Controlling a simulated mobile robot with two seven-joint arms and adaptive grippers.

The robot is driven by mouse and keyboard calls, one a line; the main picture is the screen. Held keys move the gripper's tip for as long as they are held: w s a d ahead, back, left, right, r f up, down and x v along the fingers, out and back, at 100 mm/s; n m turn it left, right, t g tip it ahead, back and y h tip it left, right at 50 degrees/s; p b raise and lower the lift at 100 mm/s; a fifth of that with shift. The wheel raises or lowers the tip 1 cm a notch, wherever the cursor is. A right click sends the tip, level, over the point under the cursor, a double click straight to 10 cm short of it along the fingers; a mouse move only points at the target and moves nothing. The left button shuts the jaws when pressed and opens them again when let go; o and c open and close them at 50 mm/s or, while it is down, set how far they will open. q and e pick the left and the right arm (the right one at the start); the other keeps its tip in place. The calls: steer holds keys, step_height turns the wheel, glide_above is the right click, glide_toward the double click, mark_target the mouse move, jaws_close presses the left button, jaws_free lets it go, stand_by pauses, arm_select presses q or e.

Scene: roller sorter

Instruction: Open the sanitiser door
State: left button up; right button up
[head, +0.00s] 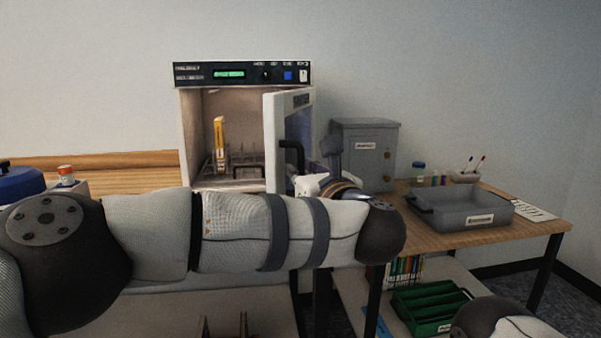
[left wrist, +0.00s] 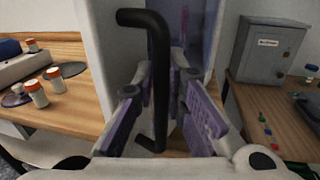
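The sanitiser (head: 186,130) stands at the back, with a dark control panel and a green display on top. Its door (head: 271,140) is swung out towards me on the right, so the chamber shows. A yellow object (head: 220,140) stands inside by a wire rack. The black door handle (head: 291,153) also shows in the left wrist view (left wrist: 157,60), upright. My left gripper (left wrist: 163,95) is open, its purple-padded fingers on either side of the handle with gaps visible. In the head view my left forearm hides much of the left gripper. My right gripper is not in view.
A grey cabinet (head: 378,134) stands right of the door. A grey tray (head: 465,214) sits on the right table, with a green crate (head: 430,305) below. Orange-capped bottles (left wrist: 36,93) stand on the wooden top to the left.

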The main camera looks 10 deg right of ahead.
arm_select(q)
steer(key=v, duration=1.2)
